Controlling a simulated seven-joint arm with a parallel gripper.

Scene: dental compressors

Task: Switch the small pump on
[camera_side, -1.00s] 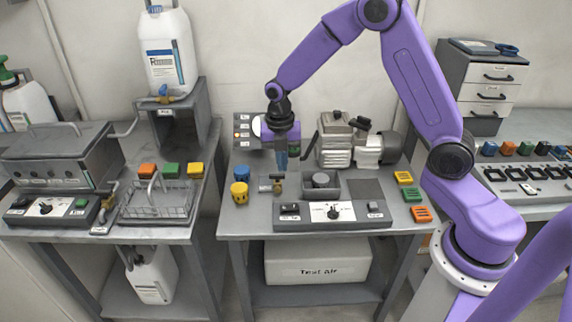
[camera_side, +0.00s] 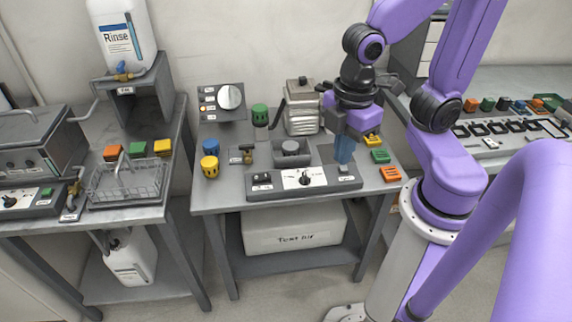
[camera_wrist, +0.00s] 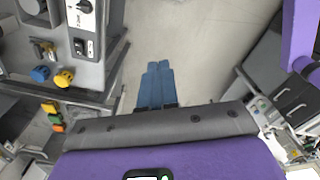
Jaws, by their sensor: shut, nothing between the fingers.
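The small pump (camera_side: 301,105), a silver-grey compressor, stands at the back of the middle bench, its right part hidden behind my wrist. In front of it lies a grey control panel (camera_side: 325,186) with a white-faced knob (camera_side: 304,179), a left switch (camera_side: 262,180) and a right switch (camera_side: 346,177). My gripper (camera_side: 344,160) is shut and empty, fingers down. In the side view its tips appear just above the right switch; I cannot tell whether they touch. In the wrist view my gripper (camera_wrist: 156,70) appears against the floor, with the left switch (camera_wrist: 85,47) at upper left.
A dial board (camera_side: 221,103) stands behind, with a lit lamp.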

